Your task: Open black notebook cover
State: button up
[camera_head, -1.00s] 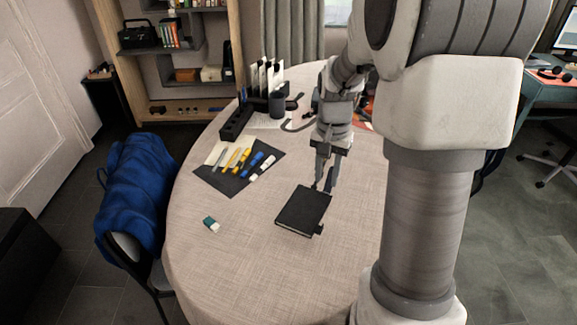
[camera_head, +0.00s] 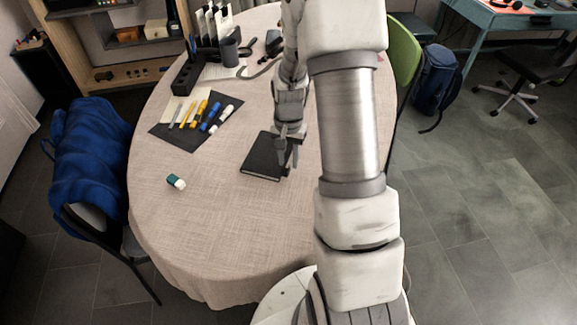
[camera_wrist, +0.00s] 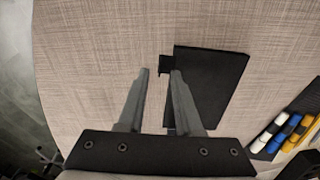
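The black notebook (camera_head: 260,160) lies closed and flat on the table. In the wrist view the notebook (camera_wrist: 215,85) shows right of centre, with a small black tab (camera_wrist: 165,62) sticking out from its edge. My gripper (camera_head: 286,164) points down at the notebook's right edge in the head view and hides part of that edge. In the wrist view my gripper (camera_wrist: 160,73) is open, with a gap between the fingers. One fingertip overlaps the notebook's edge and the other is over the cloth. I cannot tell whether either finger touches the notebook.
The round table (camera_head: 215,225) has a light cloth, clear in front of the notebook. A dark mat (camera_head: 165,132) with several markers lies to the left, and an eraser (camera_head: 176,182) is nearer.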

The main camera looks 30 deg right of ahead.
jog(key=shift+f, duration=1.4)
grip_shut()
dwell(0.4)
